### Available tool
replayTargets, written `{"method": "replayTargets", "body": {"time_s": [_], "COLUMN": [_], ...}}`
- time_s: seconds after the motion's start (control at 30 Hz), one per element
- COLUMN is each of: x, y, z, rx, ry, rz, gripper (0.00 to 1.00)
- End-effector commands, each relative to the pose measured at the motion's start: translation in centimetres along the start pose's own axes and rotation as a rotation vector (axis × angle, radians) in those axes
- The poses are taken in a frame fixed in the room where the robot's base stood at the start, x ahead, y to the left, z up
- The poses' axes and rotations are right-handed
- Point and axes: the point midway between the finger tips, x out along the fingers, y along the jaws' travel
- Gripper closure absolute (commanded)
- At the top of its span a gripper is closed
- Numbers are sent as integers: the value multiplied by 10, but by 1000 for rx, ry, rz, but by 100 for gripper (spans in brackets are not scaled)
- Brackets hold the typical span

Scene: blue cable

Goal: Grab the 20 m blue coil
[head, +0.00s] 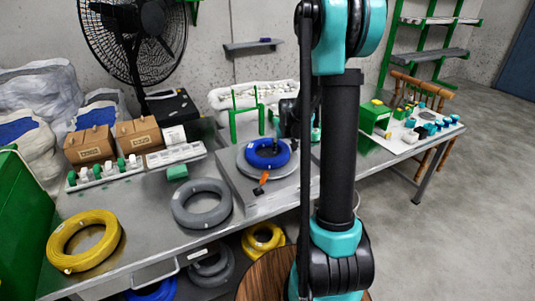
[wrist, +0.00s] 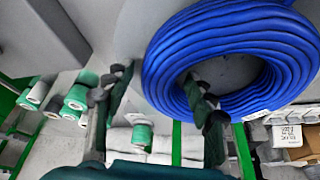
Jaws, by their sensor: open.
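The blue coil (head: 262,163) lies flat on a round grey plate (head: 243,166) on the bench. In the wrist view the blue coil (wrist: 225,40) fills the upper right, with its hole facing the camera. My gripper (wrist: 160,88) is open and empty, its two dark fingers apart. The right finger overlaps the coil's hole and inner edge in the picture; the left finger shows outside the ring. I cannot tell whether either touches it. In the head view my gripper (head: 282,135) is small and dark at the coil's far right side. No length marking is readable.
A grey coil (head: 187,215) and a yellow coil (head: 55,250) lie left on the bench, with more coils on the shelf below. A green frame (head: 235,122) stands behind the plate. Boxes (head: 90,145) and spools stand left; a parts board (head: 400,142) lies right.

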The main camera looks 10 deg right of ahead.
Motion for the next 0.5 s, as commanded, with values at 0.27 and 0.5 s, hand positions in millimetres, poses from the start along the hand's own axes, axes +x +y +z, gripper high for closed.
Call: {"method": "replayTargets", "body": {"time_s": [0.27,0.5], "x": [2,2], "y": [0,0], "z": [0,0], "rx": [0,0], "ry": [0,0], "rz": [0,0], "gripper": [45,73]}}
